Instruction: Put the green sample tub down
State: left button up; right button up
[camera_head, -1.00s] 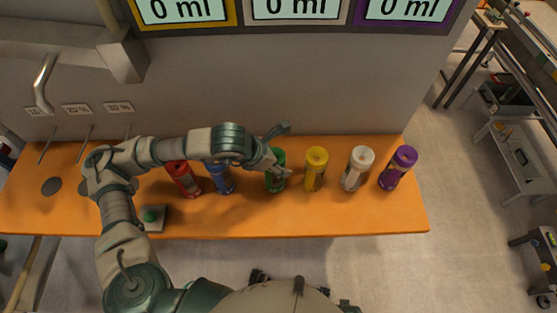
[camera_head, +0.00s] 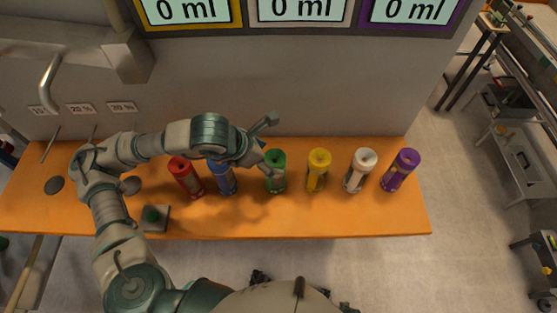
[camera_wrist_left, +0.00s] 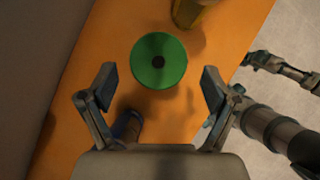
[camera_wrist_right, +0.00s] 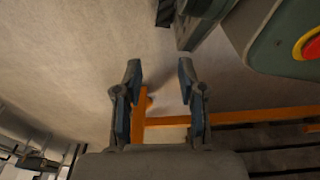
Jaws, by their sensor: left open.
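The green sample tub (camera_head: 276,175) stands upright on the orange bench, between the blue tub and the yellow tub. My left gripper (camera_head: 268,144) is open just to the left of and behind its top. In the left wrist view the round green lid (camera_wrist_left: 159,62) with a dark centre hole lies beyond the open, empty fingers (camera_wrist_left: 158,88). The fingers do not appear to touch it. My right gripper (camera_wrist_right: 160,72) is open and empty in its wrist view, away from the tubs.
The orange bench (camera_head: 330,222) also carries red (camera_head: 187,179), blue (camera_head: 222,179), yellow (camera_head: 317,172), white (camera_head: 360,172) and purple (camera_head: 400,171) tubs. A small box with a green button (camera_head: 153,217) sits at the front left. A grey wall rises behind.

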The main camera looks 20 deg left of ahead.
pick_arm(q)
jog(key=shift+v, duration=3)
pick_arm(e)
jog(key=shift+s+f, duration=0.25)
jog(key=shift+f, duration=0.05)
pick_arm(q)
jog(key=shift+a+f, duration=0.1)
jog(key=shift+a, duration=0.05)
pick_arm(e)
jog(key=shift+a, duration=0.1)
